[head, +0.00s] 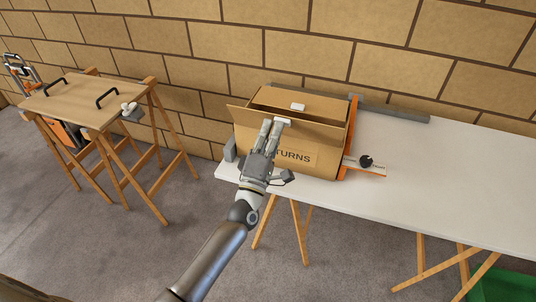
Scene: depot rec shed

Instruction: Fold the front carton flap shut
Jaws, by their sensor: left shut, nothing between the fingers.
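The cardboard carton (292,157), with lettering ending in "TURNS" on its front, stands on the white table. Its front flap (322,136) stands up along the front edge, with a white tab (283,121) on its upper edge. The rear flap (318,105) lies over the back part of the opening and bears another white tab (298,107). A dark gap shows between the flaps. My left gripper (271,125) is shut and empty, in front of the front flap, its fingertips close to the tab. I cannot tell if they touch. My right gripper is not in view.
An orange bar (352,136) and a clamp with a black knob (366,161) sit at the carton's right. A grey rail (395,111) runs behind. The white table (450,180) is clear on the right. A wooden board (78,98) on trestles stands left.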

